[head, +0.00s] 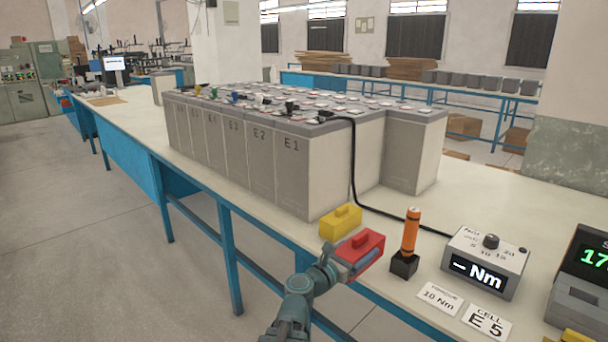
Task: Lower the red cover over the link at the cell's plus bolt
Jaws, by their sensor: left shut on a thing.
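The cell's plus bolt and link are too small to tell. A card (486,322) reads CELL E 5. My right gripper is not in view.
An orange-handled tool (410,232) stands in a black holder. A black cable (353,165) runs from the cell tops to a meter (486,262) showing "-- Nm". The tabletop left of the cells is mostly clear.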

